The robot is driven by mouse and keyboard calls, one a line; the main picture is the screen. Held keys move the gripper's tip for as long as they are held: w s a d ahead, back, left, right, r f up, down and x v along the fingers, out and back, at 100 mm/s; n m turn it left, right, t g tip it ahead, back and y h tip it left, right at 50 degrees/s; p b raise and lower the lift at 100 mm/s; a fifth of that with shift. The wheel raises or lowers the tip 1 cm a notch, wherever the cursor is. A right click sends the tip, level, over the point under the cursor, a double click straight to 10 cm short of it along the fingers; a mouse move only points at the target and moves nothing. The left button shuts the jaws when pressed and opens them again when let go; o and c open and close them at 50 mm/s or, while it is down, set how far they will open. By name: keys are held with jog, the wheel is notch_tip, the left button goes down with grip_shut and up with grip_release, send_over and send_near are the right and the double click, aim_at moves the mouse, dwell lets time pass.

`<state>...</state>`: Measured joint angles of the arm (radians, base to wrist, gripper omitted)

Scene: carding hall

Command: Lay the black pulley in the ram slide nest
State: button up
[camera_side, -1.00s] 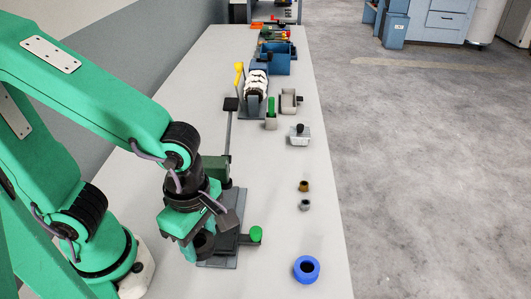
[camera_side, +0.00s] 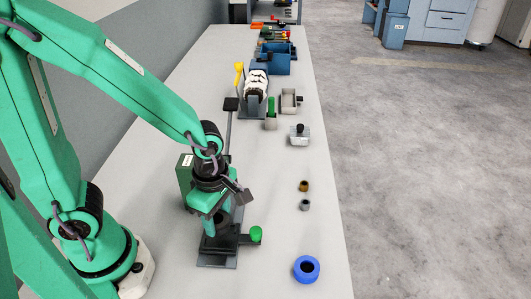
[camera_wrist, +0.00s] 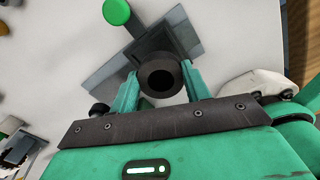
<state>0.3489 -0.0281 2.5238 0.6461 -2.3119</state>
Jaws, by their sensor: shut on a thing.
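The black pulley (camera_wrist: 146,68), a dark ring with a round hole, sits between the two green fingers of my gripper (camera_wrist: 160,76) in the wrist view. My gripper is shut on it. In the side view my gripper (camera_side: 221,222) points down over the ram slide (camera_side: 217,261), a dark grey fixture with a flat base plate. A green knob (camera_side: 256,234) is on its right side. The fixture's plate also shows behind the pulley in the wrist view (camera_wrist: 186,36). The nest is hidden by the pulley and gripper, so I cannot tell whether they touch.
A blue ring (camera_side: 306,269) lies at the front right. A brown bushing (camera_side: 303,186) and a grey bushing (camera_side: 305,205) stand farther back. A small metal block with a black knob (camera_side: 299,137) and a blue bin (camera_side: 276,62) are beyond. The bench's right edge is near.

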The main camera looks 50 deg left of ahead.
aim_at(219, 221)
jog(key=shift+w+a+f, duration=0.1)
jog(key=shift+w+a, duration=0.05)
jog(key=shift+w, duration=0.05)
jog(key=shift+f, duration=0.1)
jog(key=shift+f, duration=1.95)
jog(key=shift+f, duration=0.1)
jog(key=o, duration=1.2)
jog(key=shift+r, duration=6.15)
